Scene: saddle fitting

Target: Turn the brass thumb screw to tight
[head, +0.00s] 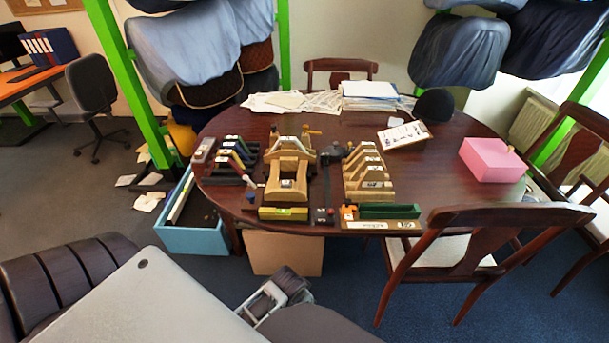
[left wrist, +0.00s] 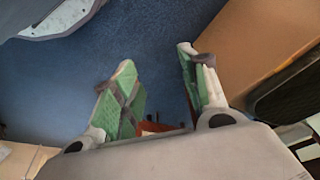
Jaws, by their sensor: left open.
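A wooden saddle-shaped fixture (head: 287,185) stands at the table's near edge in the head view, with a yellow-green level strip (head: 283,213) in front of it. A small orange-brown knob or handle (head: 313,132) shows at its far right. The brass thumb screw is too small to tell for sure. My left gripper (head: 257,302) is below and in front of the table, near the floor in the picture, well apart from the fixture. In the left wrist view its two green-padded fingers (left wrist: 157,85) are spread with nothing between them. My right gripper is not in view.
The dark round table (head: 440,186) also holds a rack of coloured tools (head: 232,155), wooden angled stands (head: 367,177), a green tray (head: 390,211), a pink box (head: 491,160) and papers. A cardboard box (head: 283,254) sits under its front edge. Chairs stand at right.

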